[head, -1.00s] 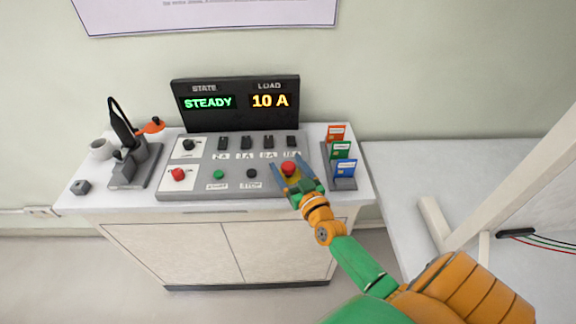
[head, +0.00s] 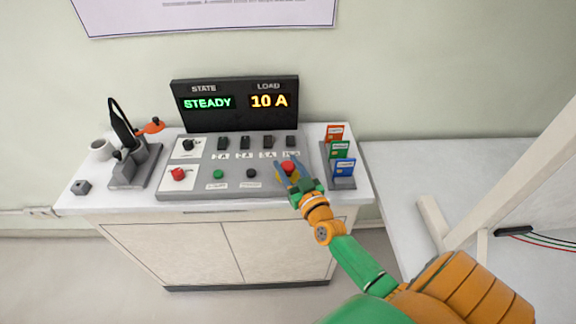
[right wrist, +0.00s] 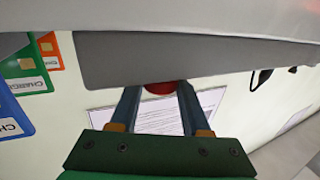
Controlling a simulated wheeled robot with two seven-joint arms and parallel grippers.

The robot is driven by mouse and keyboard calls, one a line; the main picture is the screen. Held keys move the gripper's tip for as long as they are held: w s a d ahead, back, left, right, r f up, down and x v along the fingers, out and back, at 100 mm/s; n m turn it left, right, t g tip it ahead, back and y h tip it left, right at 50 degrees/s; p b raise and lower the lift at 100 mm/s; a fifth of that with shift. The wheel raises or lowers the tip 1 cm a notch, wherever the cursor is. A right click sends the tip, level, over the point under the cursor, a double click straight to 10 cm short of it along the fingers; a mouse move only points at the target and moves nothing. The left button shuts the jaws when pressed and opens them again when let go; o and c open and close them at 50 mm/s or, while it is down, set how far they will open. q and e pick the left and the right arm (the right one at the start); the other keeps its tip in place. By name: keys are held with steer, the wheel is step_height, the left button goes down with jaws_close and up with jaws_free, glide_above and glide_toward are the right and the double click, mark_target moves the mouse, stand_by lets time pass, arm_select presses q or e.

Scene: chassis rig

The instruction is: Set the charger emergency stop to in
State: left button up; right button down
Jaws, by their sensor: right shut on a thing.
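The charger emergency stop is a red mushroom button (head: 288,167) on a yellow base, at the right end of the grey control panel (head: 200,190). My right gripper (head: 286,173) is at it, with its blue fingers on either side of the red head and shut on it. In the right wrist view the red head (right wrist: 159,88) shows between the two fingertips, partly hidden. How far in the button stands cannot be told. The display (head: 236,102) reads STEADY and 10 A. My left gripper is not in view.
The panel also has a red knob (head: 178,173), a black knob (head: 187,145), a green button (head: 218,174), a black button (head: 252,173) and several black switches. A card rack (head: 345,184) stands close right of my gripper. A tool stand (head: 133,172) is at the left.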

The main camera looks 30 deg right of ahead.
mark_target(290, 173)
stand_by(0.8)
steer(key=shift+f+b, duration=0.55)
steer(key=shift+f, duration=0.15)
steer(key=shift+r, duration=0.15)
steer(key=c, duration=0.8)
jaws_free()
steer(key=o, duration=0.4)
steer(key=shift+o, duration=0.2)
steer(key=shift+w, duration=0.15)
steer(key=s, duration=0.4)
steer(key=s+a, duration=0.1)
steer(key=s, duration=0.2)
steer(key=shift+s, duration=0.1)
